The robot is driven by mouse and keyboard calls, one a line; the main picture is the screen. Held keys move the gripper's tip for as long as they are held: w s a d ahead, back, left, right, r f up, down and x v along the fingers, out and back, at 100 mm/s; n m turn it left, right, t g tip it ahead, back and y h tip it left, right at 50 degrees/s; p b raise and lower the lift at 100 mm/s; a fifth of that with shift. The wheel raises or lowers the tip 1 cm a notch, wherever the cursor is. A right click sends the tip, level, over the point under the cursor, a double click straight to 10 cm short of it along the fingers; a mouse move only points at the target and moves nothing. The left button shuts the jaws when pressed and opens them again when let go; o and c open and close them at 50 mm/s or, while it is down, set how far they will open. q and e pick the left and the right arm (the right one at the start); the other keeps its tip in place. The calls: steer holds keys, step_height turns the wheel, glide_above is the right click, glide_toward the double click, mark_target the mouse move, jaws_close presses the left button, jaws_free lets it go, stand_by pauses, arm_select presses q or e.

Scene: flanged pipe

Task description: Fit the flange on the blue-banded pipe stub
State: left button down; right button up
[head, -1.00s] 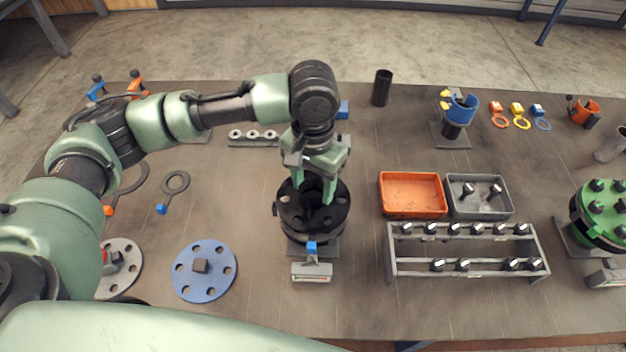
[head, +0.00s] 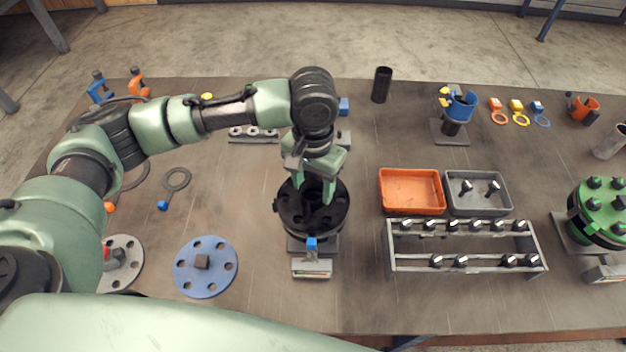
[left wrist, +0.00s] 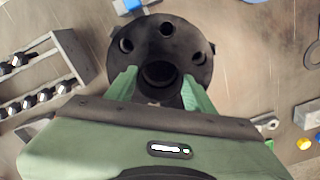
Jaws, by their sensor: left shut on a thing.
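My left gripper (head: 313,188) points down over a black round flange (head: 338,212) with bolt holes, at a grey stand in the middle of the table. In the left wrist view the gripper (left wrist: 159,86) has its fingers on both sides of the flange's dark central hub and is shut on it. The flange (left wrist: 178,38) lies flat under the fingers. The pipe stub below is hidden, so I cannot tell how the flange sits on it. A blue block (head: 311,244) shows at the stand's front. My right gripper is not in view.
A blue holed disc (head: 185,270) and a grey disc (head: 128,251) lie left of the stand. An orange tray (head: 411,192), a grey tray (head: 478,206) and a bolt rack (head: 465,268) stand close to its right. A green flange assembly (head: 598,222) is at far right.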

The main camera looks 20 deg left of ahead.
arm_select(q)
steer(key=shift+f+p, duration=0.35)
steer(key=shift+f, duration=0.05)
stand_by(0.6)
steer(key=shift+c, duration=2.3)
jaws_free()
step_height(320, 180, up, 17)
steer(key=p, duration=0.7)
steer(key=shift+f, duration=0.1)
